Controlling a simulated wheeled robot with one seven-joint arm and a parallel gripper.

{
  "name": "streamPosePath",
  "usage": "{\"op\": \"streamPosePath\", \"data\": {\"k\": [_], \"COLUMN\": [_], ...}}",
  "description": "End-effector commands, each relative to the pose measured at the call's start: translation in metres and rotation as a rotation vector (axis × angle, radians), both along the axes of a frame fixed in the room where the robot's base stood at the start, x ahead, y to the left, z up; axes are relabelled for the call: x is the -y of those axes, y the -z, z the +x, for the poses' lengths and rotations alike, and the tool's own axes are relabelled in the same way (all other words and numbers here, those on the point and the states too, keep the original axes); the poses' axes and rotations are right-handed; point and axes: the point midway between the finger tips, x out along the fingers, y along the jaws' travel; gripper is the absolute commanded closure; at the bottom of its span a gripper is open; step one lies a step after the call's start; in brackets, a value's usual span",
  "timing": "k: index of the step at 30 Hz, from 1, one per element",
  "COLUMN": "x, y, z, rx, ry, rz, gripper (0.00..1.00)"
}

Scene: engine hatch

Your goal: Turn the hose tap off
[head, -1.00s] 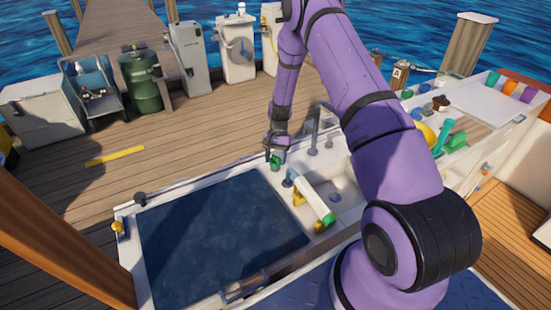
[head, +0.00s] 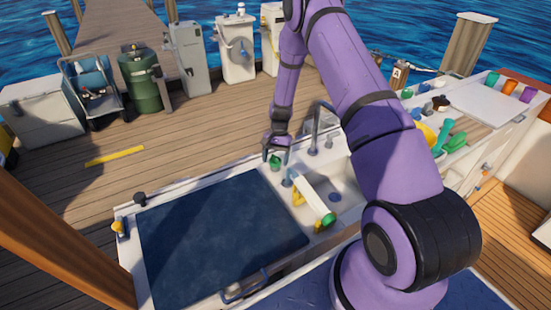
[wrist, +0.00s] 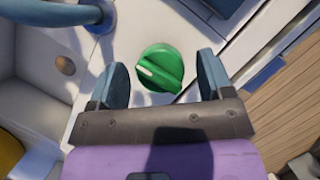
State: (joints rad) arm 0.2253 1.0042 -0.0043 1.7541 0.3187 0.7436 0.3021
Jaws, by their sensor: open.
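A round green knob (wrist: 161,68) with a raised grip bar and a white mark at its left end shows in the wrist view. In the head view the green knob (head: 275,163) is on the white counter behind the dark hatch lid (head: 215,225). My gripper (wrist: 160,85) is open, with one finger on each side of the knob and a gap on both sides. In the head view my gripper (head: 276,154) points down over the knob. I cannot tell from the pictures whether this knob is the hose tap; no hose shows joined to it.
A tall grey faucet (head: 316,130) and a sink (head: 340,185) are right of the knob. A white tube with a green end (head: 318,200) lies at the sink's edge. A yellow fitting (head: 119,228) is at the counter's left end. The dark lid is bare.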

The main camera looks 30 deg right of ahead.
Motion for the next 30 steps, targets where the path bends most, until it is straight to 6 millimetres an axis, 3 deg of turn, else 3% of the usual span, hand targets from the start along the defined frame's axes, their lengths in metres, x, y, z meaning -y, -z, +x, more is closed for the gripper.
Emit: {"op": "streamPosePath", "data": {"k": [8,21,30], "x": [0.005,0.026,0.030], "y": [-0.016,-0.086,-0.100], "z": [0.005,0.025,0.029], "rx": [0.002,0.003,0.000], "ry": [-0.001,-0.001,0.000], "rz": [-0.001,-0.001,0.000], "gripper": [0.27,0.27,0.27]}}
